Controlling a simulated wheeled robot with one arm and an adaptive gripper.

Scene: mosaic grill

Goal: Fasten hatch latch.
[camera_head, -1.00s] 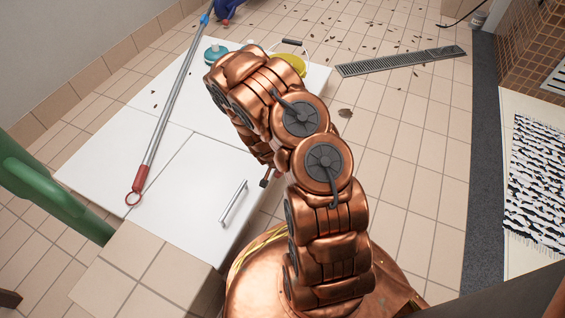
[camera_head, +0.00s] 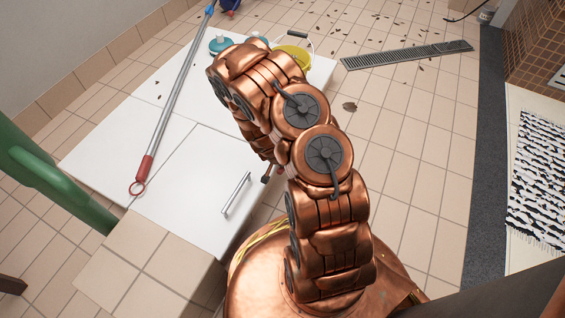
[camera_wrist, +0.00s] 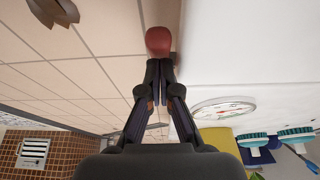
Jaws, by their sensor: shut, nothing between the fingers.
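A red rounded knob (camera_wrist: 159,40), which may be the latch handle, shows at the edge of a white panel (camera_wrist: 240,45) in the wrist view. My gripper (camera_wrist: 160,70) is shut and empty, with its fingertips just short of the knob or touching it; I cannot tell which. In the head view my copper arm reaches over the right side of a white cabinet (camera_head: 130,160) with a metal bar handle (camera_head: 236,194). My arm hides most of the gripper there. The latch's catch and the hatch seam cannot be made out.
A pole with a red end (camera_head: 146,168) lies across the cabinet top. A yellow bucket (camera_head: 292,57) and a teal round item (camera_head: 220,44) stand at its far end. The tiled floor (camera_head: 400,130) to the right is mostly clear.

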